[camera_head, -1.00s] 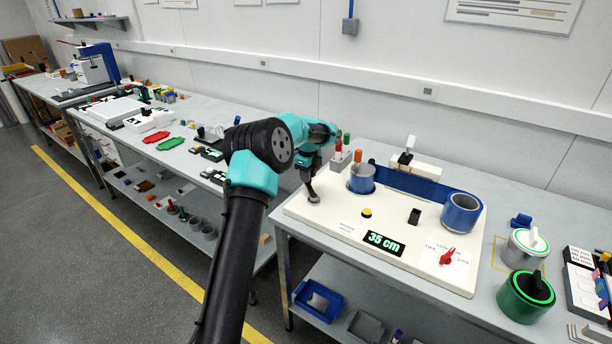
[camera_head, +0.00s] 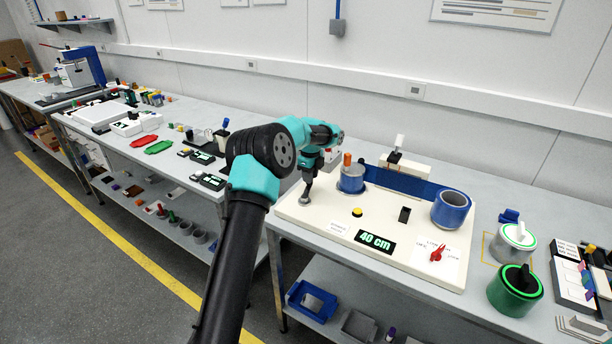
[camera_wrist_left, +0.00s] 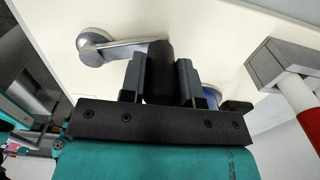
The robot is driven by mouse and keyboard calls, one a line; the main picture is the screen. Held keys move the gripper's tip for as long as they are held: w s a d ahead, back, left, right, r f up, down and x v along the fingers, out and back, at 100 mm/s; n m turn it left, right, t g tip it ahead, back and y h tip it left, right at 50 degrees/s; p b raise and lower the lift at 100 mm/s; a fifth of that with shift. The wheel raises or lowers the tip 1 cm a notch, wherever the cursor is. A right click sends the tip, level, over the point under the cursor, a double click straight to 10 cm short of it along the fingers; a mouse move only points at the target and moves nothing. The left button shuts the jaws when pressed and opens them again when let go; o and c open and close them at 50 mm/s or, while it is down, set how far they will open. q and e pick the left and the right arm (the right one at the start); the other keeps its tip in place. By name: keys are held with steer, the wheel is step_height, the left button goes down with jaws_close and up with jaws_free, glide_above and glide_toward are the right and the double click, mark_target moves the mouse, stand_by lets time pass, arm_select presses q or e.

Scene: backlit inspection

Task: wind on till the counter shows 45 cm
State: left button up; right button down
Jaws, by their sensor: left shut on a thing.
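The white winding board (camera_head: 320,218) carries a counter (camera_head: 375,242) that reads 40 cm in green. A blue band (camera_head: 405,185) runs from the left reel (camera_head: 351,180) to the blue roll (camera_head: 451,209) at the right. The crank's grey metal arm (camera_wrist_left: 112,49) lies over the board in the left wrist view. My left gripper (camera_head: 306,192) is at the board's left end, shut on the crank's black knob (camera_wrist_left: 160,72). The fingers hide part of the knob. My right gripper is not in view.
A yellow button (camera_head: 357,212), a black block (camera_head: 405,215) and a red lever (camera_head: 437,253) are on the board. A green pot (camera_head: 514,292) and a grey pot (camera_head: 514,243) stand right of it. A red and white post (camera_wrist_left: 300,105) is close beside the gripper.

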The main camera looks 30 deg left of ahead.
arm_select(q)
steer(key=shift+w+d, duration=0.15)
steer(key=shift+d, duration=0.5)
steer(key=shift+d, duration=0.1)
steer(key=shift+d, duration=1.2)
steer(key=o, duration=0.9)
